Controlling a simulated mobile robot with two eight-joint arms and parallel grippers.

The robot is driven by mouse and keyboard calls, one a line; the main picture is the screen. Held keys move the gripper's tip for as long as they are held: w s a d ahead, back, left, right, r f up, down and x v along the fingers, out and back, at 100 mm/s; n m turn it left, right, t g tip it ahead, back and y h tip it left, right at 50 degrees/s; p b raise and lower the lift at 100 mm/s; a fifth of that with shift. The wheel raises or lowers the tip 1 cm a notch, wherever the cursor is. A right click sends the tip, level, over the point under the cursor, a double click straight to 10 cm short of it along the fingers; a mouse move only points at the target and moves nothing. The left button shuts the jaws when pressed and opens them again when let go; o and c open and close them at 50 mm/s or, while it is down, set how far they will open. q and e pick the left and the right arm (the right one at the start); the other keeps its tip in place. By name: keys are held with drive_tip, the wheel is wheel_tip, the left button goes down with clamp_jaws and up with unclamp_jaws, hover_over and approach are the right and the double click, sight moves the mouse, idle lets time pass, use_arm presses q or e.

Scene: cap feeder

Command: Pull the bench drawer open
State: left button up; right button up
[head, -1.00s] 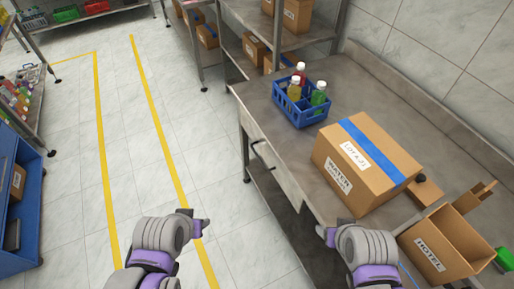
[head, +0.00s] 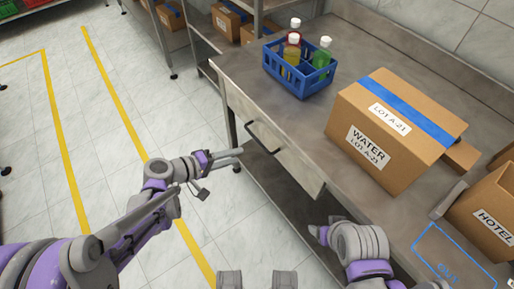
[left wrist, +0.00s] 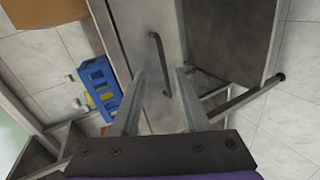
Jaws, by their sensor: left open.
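The bench drawer (head: 300,172) is a pale front panel under the grey bench top and looks shut. Its dark bar handle (head: 262,138) is on the front. My left gripper (head: 222,172) is open and empty, in front of the drawer and to the left of the handle, apart from it. In the left wrist view, the handle (left wrist: 160,62) appears between and beyond the two spread fingertips (left wrist: 160,74), with the drawer front (left wrist: 150,25) behind it.
On the bench (head: 235,65) stand a blue crate (head: 297,82) with bottles, a WATER carton (head: 375,145) and an open HOTEL carton (head: 485,225). A bench leg (head: 231,128) stands by my left gripper. The floor to the left is clear.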

sight(257, 139)
use_arm(q)
drive_tip(key=w+d+f+b, duration=0.1)
drive_tip(key=w+d+f, duration=0.1)
drive_tip(key=w, duration=0.1)
drive_tip(key=w+d+f+n+t+h+b, duration=0.1)
drive_tip(key=w+d, duration=0.2)
drive_tip(key=w, duration=0.1)
drive_tip(key=w+d+f+h+b, duration=0.1)
drive_tip(key=w+d+f, duration=0.1)
drive_tip(key=w, duration=0.1)
drive_tip(key=shift+w+d+f+t, duration=0.2)
drive_tip(key=shift+d+f+t, duration=0.05)
drive_tip(key=shift+f+t, duration=0.15)
use_arm(e)
drive_tip(key=f, duration=0.5)
drive_tip(key=shift+w, duration=0.2)
use_arm(q)
clamp_jaws()
idle(0.5)
